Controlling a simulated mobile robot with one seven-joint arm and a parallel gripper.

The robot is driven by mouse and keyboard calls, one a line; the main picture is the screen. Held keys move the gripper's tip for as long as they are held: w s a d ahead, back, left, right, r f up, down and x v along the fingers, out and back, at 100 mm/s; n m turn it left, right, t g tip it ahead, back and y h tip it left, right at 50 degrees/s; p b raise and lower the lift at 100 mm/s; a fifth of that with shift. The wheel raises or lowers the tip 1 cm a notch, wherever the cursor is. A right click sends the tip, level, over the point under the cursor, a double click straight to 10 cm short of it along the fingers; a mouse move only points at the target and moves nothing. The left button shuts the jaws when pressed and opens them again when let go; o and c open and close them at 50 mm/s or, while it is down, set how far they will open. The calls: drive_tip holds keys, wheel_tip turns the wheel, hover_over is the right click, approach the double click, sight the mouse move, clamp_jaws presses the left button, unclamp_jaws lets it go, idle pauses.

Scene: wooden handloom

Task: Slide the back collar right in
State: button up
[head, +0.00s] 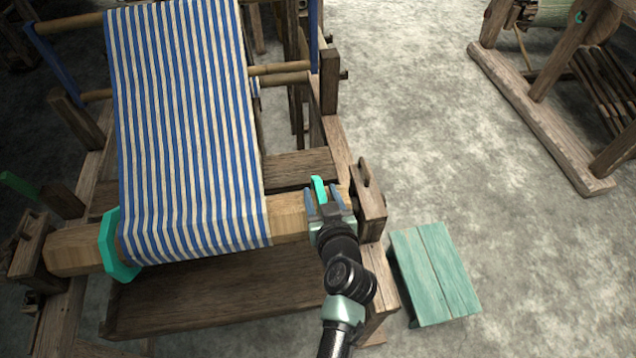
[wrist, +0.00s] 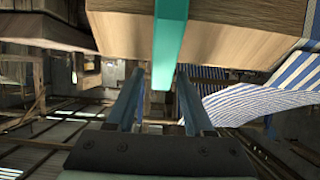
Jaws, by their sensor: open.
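A wooden beam (head: 290,217) lies across the front of the loom with blue and white striped cloth (head: 185,130) wound on it. One teal collar (head: 118,250) sits around the beam at the cloth's left edge. A second teal collar (head: 319,188) is on the beam at the right, apart from the cloth, with bare wood between them. My gripper (head: 326,197) is open at this right collar, which it partly hides. In the wrist view the collar (wrist: 170,45) reaches down between the two open fingers (wrist: 160,85), closer to the right finger. I cannot tell whether they touch.
A wooden end post (head: 370,205) stands close to the right of my gripper. A teal stool (head: 435,272) stands on the floor at the right. Another wooden frame (head: 540,110) is at the far right. The floor between is clear.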

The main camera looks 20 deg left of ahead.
sight(315, 177)
drive_tip(key=shift+x, duration=1.95)
clamp_jaws()
